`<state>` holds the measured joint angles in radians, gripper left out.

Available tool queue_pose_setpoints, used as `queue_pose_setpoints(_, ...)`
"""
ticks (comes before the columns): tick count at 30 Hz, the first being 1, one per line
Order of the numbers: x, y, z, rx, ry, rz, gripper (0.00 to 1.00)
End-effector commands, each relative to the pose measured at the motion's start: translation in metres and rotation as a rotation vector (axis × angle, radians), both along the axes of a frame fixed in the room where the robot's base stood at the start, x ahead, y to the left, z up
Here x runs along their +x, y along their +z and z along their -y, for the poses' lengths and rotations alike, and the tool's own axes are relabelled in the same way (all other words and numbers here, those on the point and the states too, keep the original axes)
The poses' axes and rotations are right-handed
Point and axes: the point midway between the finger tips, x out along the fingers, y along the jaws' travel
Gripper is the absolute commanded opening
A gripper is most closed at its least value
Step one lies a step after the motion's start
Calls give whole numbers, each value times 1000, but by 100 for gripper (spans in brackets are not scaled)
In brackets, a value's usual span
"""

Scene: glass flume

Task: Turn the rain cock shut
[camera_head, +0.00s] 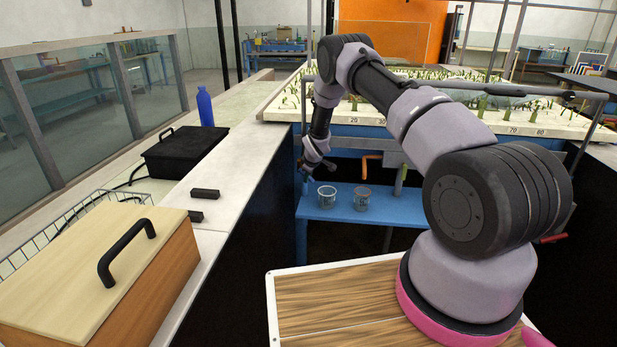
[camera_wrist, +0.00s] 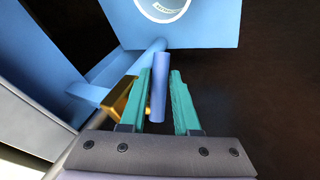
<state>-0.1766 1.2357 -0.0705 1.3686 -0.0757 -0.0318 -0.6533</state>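In the wrist view a blue lever (camera_wrist: 158,95) stands beside a brass-coloured fitting (camera_wrist: 122,100); I take these to be the rain cock. My gripper (camera_wrist: 162,78) is open, with its two teal fingers on either side of the lever. The lever lies close to the left finger, and a clear gap shows before the right finger. I cannot tell whether the left finger touches it. In the head view my gripper (camera_head: 315,168) is at the front left of the flume frame, and the cock there is hidden or too small to make out.
A blue shelf (camera_head: 345,213) carries a clear cup (camera_head: 327,196) and a grey cup (camera_head: 362,198). An orange handle (camera_head: 371,160) and a green upright bar (camera_head: 400,178) are to the right of my gripper. The white bench edge (camera_head: 250,160) is at the left.

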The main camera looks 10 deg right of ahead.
Motion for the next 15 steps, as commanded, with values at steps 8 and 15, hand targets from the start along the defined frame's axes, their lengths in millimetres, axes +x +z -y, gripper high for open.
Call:
queue_pose_setpoints(8,0,0,0,0,0,0,0)
queue_pose_setpoints(15,0,0,0,0,0,0,0)
